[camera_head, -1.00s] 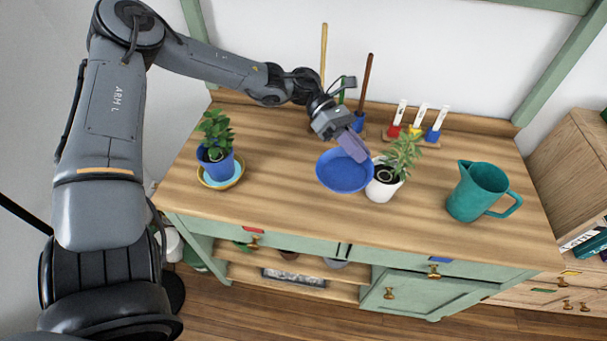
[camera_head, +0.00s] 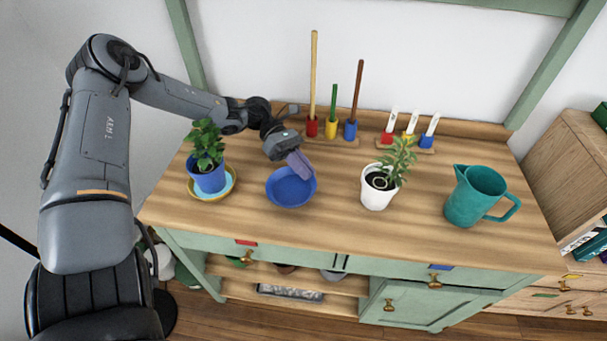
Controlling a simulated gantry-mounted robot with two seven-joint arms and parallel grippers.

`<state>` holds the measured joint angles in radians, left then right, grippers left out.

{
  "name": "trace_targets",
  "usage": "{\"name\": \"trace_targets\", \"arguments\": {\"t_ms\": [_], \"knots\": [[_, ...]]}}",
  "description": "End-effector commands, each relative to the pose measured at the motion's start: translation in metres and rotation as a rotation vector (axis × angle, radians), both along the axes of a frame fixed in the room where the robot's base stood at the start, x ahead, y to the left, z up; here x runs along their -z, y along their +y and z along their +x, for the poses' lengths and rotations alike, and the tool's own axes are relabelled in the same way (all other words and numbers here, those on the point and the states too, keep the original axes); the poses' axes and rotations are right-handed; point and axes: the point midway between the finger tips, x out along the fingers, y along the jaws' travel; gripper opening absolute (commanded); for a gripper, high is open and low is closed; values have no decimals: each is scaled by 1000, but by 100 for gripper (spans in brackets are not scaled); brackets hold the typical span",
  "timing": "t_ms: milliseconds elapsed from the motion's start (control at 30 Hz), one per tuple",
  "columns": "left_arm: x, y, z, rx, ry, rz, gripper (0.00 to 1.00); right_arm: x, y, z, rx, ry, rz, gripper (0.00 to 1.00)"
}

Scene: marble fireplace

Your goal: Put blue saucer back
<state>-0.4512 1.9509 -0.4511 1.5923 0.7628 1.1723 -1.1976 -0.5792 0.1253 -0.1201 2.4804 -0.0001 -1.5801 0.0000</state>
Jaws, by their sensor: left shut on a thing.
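The blue saucer (camera_head: 289,190) is a round shallow dish in the head view, left of the middle of the wooden top. My left gripper (camera_head: 299,166) is shut on its far right rim. The saucer looks close to level; I cannot tell whether it touches the top. A white pot (camera_head: 379,190) with a green plant stands to its right. A blue pot (camera_head: 209,178) with a plant stands to its left on a yellow-rimmed saucer (camera_head: 229,190). My right gripper is not in view.
A teal jug (camera_head: 473,197) stands at the right. Tools with red, yellow and blue ends (camera_head: 331,127) stand in a rack at the back, and white labelled markers (camera_head: 411,128) stand right of it. The top between saucer and white pot is clear.

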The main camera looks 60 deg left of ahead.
Motion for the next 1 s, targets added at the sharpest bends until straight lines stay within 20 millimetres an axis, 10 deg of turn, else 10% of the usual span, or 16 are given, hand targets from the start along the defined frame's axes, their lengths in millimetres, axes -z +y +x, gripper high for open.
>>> {"name": "trace_targets", "arguments": {"t_ms": [367,533,1000], "knots": [[18,0,0,0,0,-1,0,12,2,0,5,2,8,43],[18,0,0,0,0,-1,32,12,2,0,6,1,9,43],[21,2,0,-2,-2,0,33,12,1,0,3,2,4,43]]}}
